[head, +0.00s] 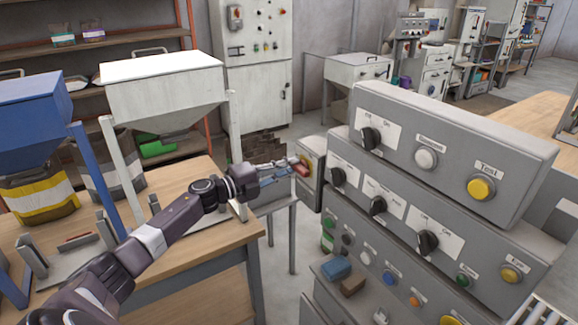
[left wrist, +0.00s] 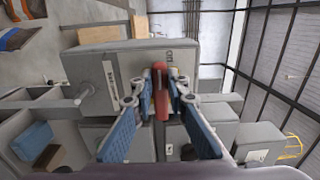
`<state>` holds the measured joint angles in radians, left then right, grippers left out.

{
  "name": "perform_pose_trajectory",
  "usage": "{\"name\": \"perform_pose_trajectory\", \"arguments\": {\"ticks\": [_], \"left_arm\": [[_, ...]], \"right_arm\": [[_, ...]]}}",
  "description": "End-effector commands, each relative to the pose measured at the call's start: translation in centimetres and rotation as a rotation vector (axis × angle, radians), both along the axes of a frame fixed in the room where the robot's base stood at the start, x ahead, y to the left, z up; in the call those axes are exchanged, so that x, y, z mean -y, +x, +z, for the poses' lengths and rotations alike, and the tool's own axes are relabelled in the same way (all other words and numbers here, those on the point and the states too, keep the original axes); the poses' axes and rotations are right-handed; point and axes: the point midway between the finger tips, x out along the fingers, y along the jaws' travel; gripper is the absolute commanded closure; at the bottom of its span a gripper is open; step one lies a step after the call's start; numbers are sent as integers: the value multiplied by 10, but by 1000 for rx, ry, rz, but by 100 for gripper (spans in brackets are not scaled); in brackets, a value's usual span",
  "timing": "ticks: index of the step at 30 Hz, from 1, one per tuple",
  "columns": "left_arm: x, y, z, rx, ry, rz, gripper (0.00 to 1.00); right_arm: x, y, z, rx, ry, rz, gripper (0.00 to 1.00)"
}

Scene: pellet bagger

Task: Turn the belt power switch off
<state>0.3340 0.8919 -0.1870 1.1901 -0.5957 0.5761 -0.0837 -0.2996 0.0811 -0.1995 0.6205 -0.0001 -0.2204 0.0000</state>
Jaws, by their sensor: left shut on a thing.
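The belt power switch has a red handle (head: 302,168) over a yellow plate on the side of a small grey box (head: 313,178). This box stands at the left end of the grey control panels. My left gripper (head: 292,169) reaches it from the left and is shut on the red handle. In the left wrist view the red handle (left wrist: 161,88) lies between the two blue fingers, with the grey box (left wrist: 90,68) behind it. Small dark lettering shows near the handle's far end. The switch's exact setting is hard to read. My right gripper is out of view.
Stepped grey panels (head: 450,145) with black knobs and coloured buttons stand close to the right of my left gripper. A white hopper (head: 160,85) and a blue hopper (head: 35,115) stand over the wooden table (head: 205,245) at left. A blue block (head: 336,268) lies below the panels.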

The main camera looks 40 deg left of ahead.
Motion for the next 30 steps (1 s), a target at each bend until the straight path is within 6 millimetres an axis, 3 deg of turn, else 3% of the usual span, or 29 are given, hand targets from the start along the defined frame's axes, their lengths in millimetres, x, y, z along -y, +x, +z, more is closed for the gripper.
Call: {"name": "perform_pose_trajectory", "arguments": {"ticks": [14, 15, 19, 30], "left_arm": [[0, 1, 1, -3, -14, 0, 100], [0, 0, 1, -3, -14, 0, 81], [0, 0, 1, -3, -13, 0, 68], [-2, -4, -1, -5, -11, 0, 68]], "right_arm": [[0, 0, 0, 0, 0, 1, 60], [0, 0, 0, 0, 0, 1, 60], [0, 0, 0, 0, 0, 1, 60], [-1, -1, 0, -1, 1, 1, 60]]}}
